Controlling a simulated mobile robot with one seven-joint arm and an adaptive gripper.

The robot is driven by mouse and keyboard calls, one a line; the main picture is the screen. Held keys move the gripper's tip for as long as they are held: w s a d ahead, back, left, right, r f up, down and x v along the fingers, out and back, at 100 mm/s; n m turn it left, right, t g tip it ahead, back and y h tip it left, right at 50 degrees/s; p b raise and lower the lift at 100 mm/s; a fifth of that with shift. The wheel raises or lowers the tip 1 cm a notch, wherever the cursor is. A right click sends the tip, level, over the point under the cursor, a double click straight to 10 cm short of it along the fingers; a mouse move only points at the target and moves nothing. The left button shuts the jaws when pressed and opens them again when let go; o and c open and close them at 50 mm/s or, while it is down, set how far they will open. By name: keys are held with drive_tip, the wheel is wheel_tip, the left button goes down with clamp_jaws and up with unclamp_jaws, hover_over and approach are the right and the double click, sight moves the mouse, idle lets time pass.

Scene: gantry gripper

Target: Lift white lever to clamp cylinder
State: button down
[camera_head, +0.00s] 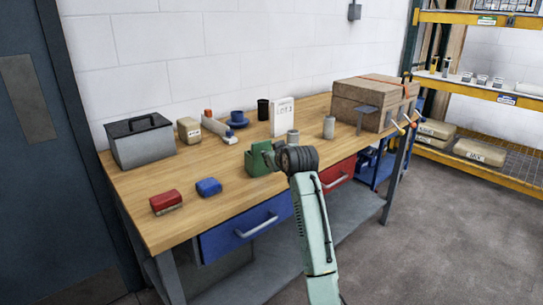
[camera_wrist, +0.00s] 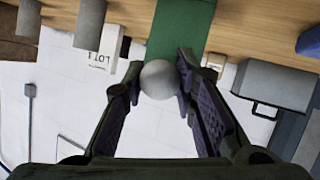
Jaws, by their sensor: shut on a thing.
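A green fixture (camera_head: 257,160) stands near the front edge of the wooden bench; its green body also shows in the wrist view (camera_wrist: 181,30). A round whitish knob (camera_wrist: 160,80), apparently the end of the white lever, is in front of it. My gripper (camera_wrist: 159,76) is shut on this knob, with one finger on each side. In the head view my gripper (camera_head: 275,157) is at the fixture's right side, and my wrist hides the lever. A grey cylinder (camera_head: 293,136) stands behind the fixture and another grey cylinder (camera_head: 329,127) to its right. Whether a cylinder is in the fixture is hidden.
A red block (camera_head: 166,202) and a blue block (camera_head: 209,187) lie left of the fixture. A grey toolbox (camera_head: 140,142) is at the back left, a white box (camera_head: 282,117) behind, and a large cardboard box (camera_head: 373,102) at the right.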

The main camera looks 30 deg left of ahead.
drive_tip(key=shift+w+a+r+n+g+h, duration=0.15)
drive_tip(key=shift+a+r+g+h, duration=0.1)
drive_tip(key=shift+r+g+h, duration=0.55)
drive_tip(key=shift+w+a+r+n+g+h, duration=0.2)
drive_tip(key=shift+g+h, duration=0.4)
drive_tip(key=shift+h, duration=0.4)
drive_tip(key=c, duration=1.3)
unclamp_jaws()
drive_tip(key=shift+r, duration=0.1)
drive_tip(key=v, duration=1.2)
drive_tip(key=shift+a, duration=0.1)
drive_tip(key=shift+a, duration=0.1)
